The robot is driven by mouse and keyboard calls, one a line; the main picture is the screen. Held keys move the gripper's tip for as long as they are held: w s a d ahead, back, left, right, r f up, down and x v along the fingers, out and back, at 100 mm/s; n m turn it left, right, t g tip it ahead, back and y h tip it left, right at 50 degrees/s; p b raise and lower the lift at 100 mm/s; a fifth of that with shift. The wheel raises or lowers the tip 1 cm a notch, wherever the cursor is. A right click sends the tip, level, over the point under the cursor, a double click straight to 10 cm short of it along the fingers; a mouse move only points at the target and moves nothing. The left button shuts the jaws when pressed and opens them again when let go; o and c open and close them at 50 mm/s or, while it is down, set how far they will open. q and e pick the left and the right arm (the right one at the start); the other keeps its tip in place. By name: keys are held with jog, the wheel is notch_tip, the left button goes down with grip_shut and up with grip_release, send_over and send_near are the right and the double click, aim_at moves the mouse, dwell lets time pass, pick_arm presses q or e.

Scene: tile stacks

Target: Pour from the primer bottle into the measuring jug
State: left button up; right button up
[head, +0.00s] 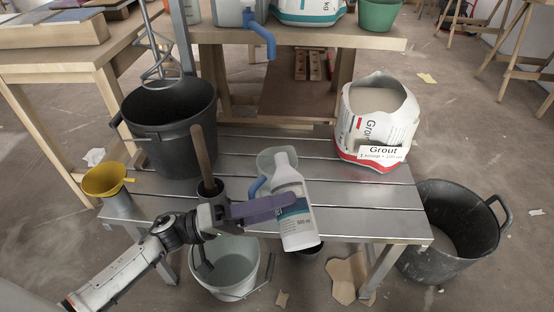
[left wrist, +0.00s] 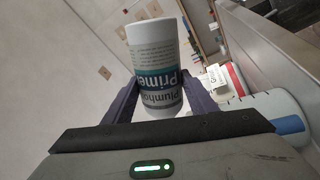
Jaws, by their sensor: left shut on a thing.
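The primer bottle (head: 296,228), white with a blue-grey label, is held in my left gripper (head: 282,206). The purple fingers are shut around its middle. In the head view its narrow white top leans slightly left. The bottle also shows between the fingers in the left wrist view (left wrist: 157,62), its label upside down. The measuring jug (head: 265,162), translucent with a blue handle (head: 257,187), stands on the slatted metal bench, partly hidden behind the bottle. I cannot tell its contents. My right gripper is not in view.
A black bucket (head: 168,130) with a mixer, a dark pot (head: 211,190) with a wooden handle and a yellow funnel (head: 105,179) are at left. An open Grout bag (head: 375,125) stands at back right. The bench (head: 375,197) is clear right of the bottle. A white bucket (head: 228,268) is below.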

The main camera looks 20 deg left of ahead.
pick_arm(q)
jog(key=shift+r+n, duration=0.15)
jog(key=shift+n, duration=0.35)
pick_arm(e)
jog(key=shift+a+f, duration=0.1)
pick_arm(q)
jog(key=shift+r+p, duration=0.3)
jog(key=shift+p, duration=0.15)
jog(key=shift+r+p, duration=0.15)
jog(key=shift+p, duration=0.2)
jog(key=shift+w+r+n+p, duration=0.1)
jog(key=shift+r+n+p, duration=0.1)
jog(key=shift+n+p, duration=0.15)
jog(key=shift+r, duration=0.1)
jog(key=shift+w+a+r+t+p, duration=0.1)
jog(key=shift+t+p, duration=0.2)
jog(key=shift+t, duration=0.1)
jog(key=shift+r+n+p, duration=0.15)
jog(key=shift+n+p, duration=0.1)
jog(key=shift+p, duration=0.05)
jog(key=shift+r, duration=0.1)
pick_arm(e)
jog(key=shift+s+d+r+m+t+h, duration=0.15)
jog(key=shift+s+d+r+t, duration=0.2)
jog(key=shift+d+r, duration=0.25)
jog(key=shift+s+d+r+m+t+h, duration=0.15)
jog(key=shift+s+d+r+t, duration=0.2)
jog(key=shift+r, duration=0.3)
